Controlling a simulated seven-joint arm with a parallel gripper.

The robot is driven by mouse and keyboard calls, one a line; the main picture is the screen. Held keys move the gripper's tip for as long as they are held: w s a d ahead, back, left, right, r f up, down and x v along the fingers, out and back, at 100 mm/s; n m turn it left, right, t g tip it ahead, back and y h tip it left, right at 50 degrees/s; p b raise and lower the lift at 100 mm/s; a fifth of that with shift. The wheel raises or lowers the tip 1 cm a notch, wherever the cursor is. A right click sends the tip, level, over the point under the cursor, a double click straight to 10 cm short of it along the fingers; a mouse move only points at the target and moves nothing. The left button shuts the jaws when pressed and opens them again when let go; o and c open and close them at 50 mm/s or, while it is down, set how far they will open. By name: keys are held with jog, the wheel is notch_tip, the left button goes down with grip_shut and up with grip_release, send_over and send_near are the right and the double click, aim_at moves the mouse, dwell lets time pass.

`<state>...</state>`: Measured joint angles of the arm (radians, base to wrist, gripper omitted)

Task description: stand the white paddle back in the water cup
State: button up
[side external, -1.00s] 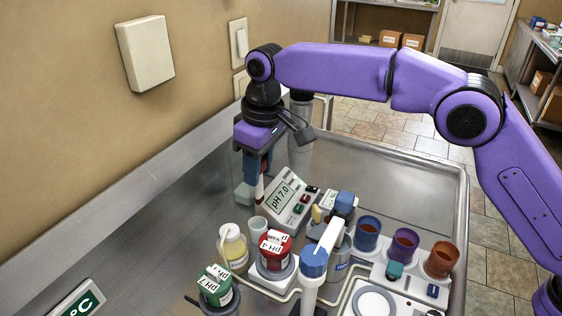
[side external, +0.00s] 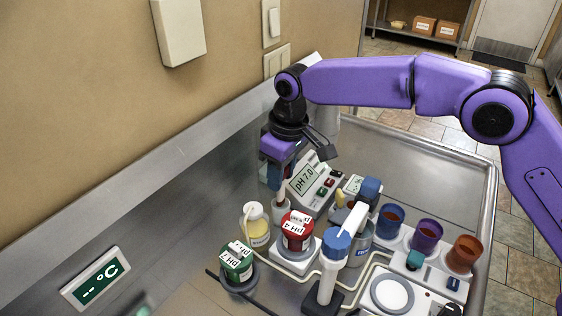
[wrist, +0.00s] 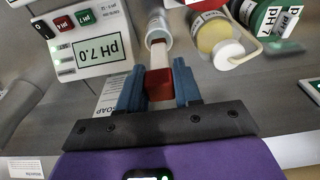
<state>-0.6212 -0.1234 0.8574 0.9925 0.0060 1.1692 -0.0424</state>
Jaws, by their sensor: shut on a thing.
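My gripper (side external: 277,186) points down above the water cup at the back left of the bench group. In the wrist view its blue fingers (wrist: 158,90) are shut on the red grip of the white paddle (wrist: 158,56). The paddle's pale shaft runs from the fingers toward the mouth of the translucent water cup (wrist: 157,27). Its lower end overlaps the mouth; I cannot tell how far inside it is. In the side view the paddle (side external: 281,198) hangs upright, and the cup's lower part is hidden behind the red pH 4 jar.
The pH meter (side external: 302,180) stands close beside the gripper. A yellow bottle (side external: 256,228), the red jar (side external: 297,230) and a green pH 7 jar (side external: 237,263) stand nearby. A blue-headed probe (side external: 336,246) rises in front. The bench to the left is mostly clear.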

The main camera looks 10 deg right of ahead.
aim_at(281, 204)
jog(key=shift+f, duration=2.2)
jog(key=o, duration=1.6)
jog(key=shift+r, duration=3)
